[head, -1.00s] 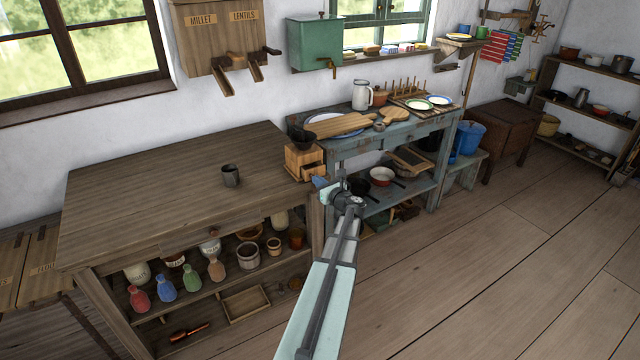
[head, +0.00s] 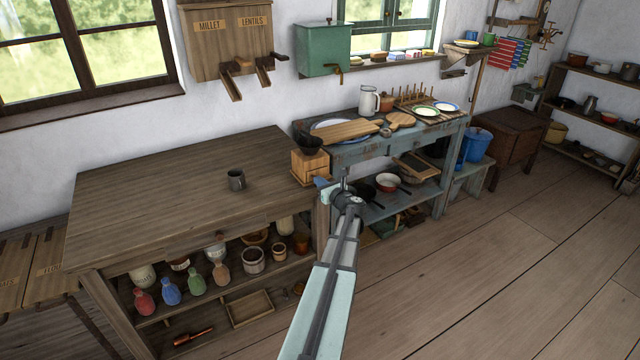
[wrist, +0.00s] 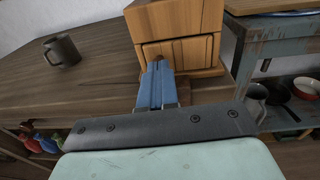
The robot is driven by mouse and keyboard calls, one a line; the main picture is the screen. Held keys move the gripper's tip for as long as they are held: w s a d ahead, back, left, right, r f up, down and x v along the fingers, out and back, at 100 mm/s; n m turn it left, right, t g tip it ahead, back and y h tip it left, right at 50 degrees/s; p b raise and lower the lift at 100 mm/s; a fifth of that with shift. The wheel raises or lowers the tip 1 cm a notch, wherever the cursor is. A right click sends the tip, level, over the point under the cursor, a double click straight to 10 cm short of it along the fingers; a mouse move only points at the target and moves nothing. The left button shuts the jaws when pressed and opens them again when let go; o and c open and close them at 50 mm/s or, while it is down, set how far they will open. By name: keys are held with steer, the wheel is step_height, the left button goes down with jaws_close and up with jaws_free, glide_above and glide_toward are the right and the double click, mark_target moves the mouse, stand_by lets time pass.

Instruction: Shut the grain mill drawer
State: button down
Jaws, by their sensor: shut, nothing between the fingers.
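The grain mill (head: 309,166), a wooden box with a dark bowl-shaped top, stands at the right end of the brown worktable. In the wrist view its drawer front (wrist: 197,53) looks about flush with the box (wrist: 176,20). My gripper (head: 321,182) is at the mill's front, low on the drawer side. In the wrist view its blue fingers (wrist: 158,66) are together and empty, their tips at the drawer front by the small dark knob. The fingers cover part of the drawer, and I cannot tell whether they still touch it.
A dark mug (head: 236,180) stands on the worktable (head: 160,200) left of the mill; the tabletop between is clear. A blue-grey bench (head: 360,150) with a cutting board and plates stands close on the right. Jars and bottles fill the shelf below.

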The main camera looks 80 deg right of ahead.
steer(key=v, duration=1.4)
